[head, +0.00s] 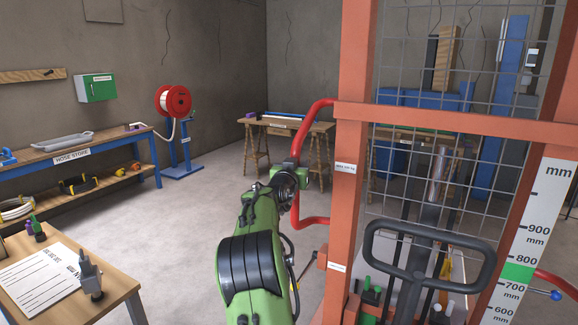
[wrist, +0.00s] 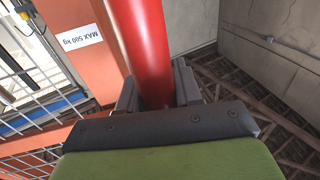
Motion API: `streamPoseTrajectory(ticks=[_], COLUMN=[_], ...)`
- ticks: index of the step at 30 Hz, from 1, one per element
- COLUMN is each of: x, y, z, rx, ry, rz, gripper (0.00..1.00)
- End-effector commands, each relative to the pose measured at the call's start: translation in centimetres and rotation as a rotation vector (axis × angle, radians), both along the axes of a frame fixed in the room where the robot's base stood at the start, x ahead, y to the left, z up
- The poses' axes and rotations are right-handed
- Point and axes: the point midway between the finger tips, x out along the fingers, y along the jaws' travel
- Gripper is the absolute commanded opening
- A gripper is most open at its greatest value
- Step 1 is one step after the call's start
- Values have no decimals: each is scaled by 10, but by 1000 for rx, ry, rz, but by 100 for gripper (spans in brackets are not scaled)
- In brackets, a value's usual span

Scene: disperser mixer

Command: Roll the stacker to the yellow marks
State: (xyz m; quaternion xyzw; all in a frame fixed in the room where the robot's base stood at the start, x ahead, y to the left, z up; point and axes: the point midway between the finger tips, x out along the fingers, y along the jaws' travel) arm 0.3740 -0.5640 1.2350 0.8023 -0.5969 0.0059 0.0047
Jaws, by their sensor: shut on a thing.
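The stacker (head: 352,125) stands close in front of me on the right, with an orange frame, wire mesh and a black loop handle (head: 375,262). A red side handle (head: 298,135) bows out from its left post. My gripper (head: 301,175) is shut on this red handle, at the end of my green arm. In the wrist view the two dark jaws of my gripper (wrist: 157,92) sit on both sides of the red bar (wrist: 138,35), beside the orange post (wrist: 84,30) with its "MAX 500 kg" label.
A wooden table (head: 118,283) with a paper sheet is near at lower left. A hose store bench (head: 100,147) and a red hose reel (head: 173,100) stand along the left wall. A trestle table (head: 312,127) stands at the back. The grey floor (head: 190,215) between them is clear.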

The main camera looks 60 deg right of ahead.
Motion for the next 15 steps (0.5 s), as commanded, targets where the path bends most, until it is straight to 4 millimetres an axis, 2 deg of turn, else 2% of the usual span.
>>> streamPoseTrajectory(ticks=[1, 7, 15], x=[-7, -4, -2], y=[-8, -17, -18], z=[-12, -14, -13], rx=[27, 27, 27], ry=[20, 20, 17], rz=[-21, -18, -13], gripper=[0, 0, 0])
